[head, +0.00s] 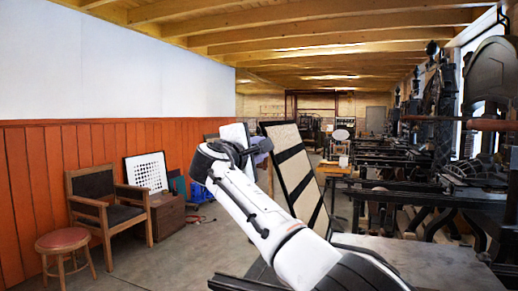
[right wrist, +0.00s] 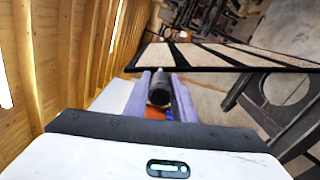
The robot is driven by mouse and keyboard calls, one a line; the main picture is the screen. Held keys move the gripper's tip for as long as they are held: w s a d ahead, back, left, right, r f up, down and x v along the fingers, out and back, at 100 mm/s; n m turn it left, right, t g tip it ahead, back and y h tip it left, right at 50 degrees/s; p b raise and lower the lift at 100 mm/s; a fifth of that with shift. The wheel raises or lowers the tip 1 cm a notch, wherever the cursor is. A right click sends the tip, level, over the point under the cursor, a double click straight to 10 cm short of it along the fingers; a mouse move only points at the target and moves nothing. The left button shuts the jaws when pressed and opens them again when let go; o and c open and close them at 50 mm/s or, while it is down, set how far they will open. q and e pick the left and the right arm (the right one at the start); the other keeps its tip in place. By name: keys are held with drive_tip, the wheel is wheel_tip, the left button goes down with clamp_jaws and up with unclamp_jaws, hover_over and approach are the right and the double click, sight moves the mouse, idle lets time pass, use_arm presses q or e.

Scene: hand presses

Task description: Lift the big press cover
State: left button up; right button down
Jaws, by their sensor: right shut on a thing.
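The big press cover (head: 296,168) is a dark-framed panel with pale sections and black cross bars. It stands raised and tilted in the middle of the head view, partly behind my right arm. Its black edge and pale sections also show across the top right of the right wrist view (right wrist: 228,57). My right gripper (head: 260,147) is at the upper left side of the cover. In the right wrist view its purple fingers (right wrist: 160,82) are shut around a dark, rounded handle (right wrist: 160,93) beside the cover's edge. My left gripper is not in view.
A flat grey press bed (head: 430,262) lies at the lower right. Dark iron presses (head: 440,130) line the right side. A wooden armchair (head: 108,205) and a round red stool (head: 63,241) stand by the left wall. The floor at left centre is mostly clear.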

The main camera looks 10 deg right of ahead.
drive_tip(key=c, duration=1.6)
unclamp_jaws()
drive_tip(key=shift+d, duration=0.15)
drive_tip(key=shift+o, duration=0.2)
drive_tip(key=shift+s+a+f+b, duration=0.15)
drive_tip(key=shift+s+a+b, duration=0.2)
drive_tip(key=shift+b, duration=0.3)
drive_tip(key=b+v, duration=0.4)
drive_tip(key=v, duration=0.5)
drive_tip(key=shift+s+b, duration=0.25)
drive_tip(key=shift+b, duration=0.05)
